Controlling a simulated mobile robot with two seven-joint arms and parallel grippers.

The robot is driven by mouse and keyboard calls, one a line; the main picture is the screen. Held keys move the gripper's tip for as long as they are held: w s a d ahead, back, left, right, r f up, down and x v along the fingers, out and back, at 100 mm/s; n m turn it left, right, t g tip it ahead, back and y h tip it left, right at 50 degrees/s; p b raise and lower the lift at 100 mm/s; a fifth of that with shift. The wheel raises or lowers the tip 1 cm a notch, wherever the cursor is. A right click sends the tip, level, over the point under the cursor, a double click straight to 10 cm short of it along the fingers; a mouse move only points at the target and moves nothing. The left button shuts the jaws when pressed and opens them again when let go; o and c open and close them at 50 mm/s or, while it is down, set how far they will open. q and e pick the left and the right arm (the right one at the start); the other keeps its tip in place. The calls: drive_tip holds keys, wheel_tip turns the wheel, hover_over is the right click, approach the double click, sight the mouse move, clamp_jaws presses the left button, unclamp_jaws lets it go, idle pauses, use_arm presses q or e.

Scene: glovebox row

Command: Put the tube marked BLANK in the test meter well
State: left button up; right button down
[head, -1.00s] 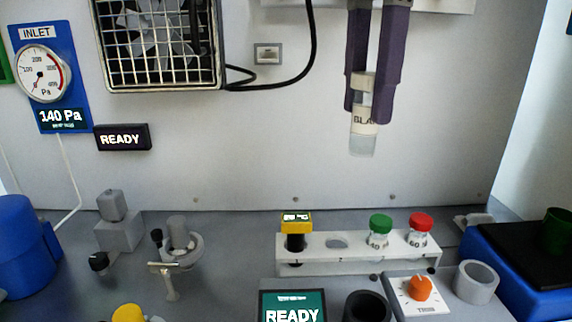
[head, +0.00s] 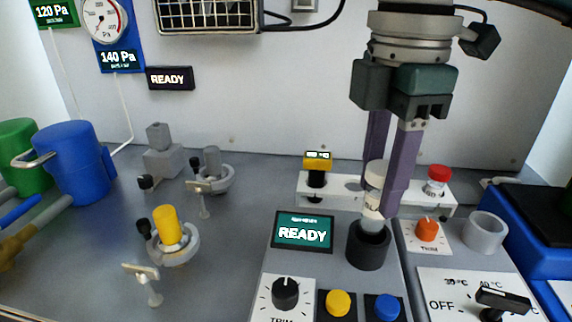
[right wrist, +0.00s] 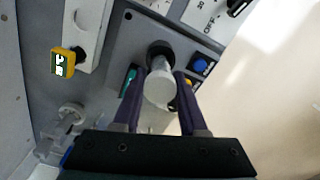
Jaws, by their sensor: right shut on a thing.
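The tube marked BLANK (head: 374,198) has a white cap and a pale label, only partly readable behind the finger. My right gripper (head: 385,195) is shut on it and holds it upright. The tube's lower end is at the mouth of the black test meter well (head: 368,250); I cannot tell how deep it goes. The right wrist view shows the white cap (right wrist: 159,88) between the fingers, with the dark well (right wrist: 159,52) just beyond. The meter's display (head: 303,232) reads READY. My left gripper is not in view.
A white rack (head: 312,200) behind the well holds a yellow-topped item (head: 317,163) and a red-capped tube (head: 437,181). An orange knob (head: 427,230) and a grey cup (head: 486,231) stand to the right. Knobs and buttons lie in front.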

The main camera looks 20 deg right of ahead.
sight(375, 212)
drive_tip(key=shift+f, duration=2.1)
drive_tip(key=shift+f, duration=0.2)
drive_tip(key=shift+c, duration=2.2)
unclamp_jaws()
wheel_tip(375, 212, up, 12)
drive_tip(key=shift+r, duration=0.25)
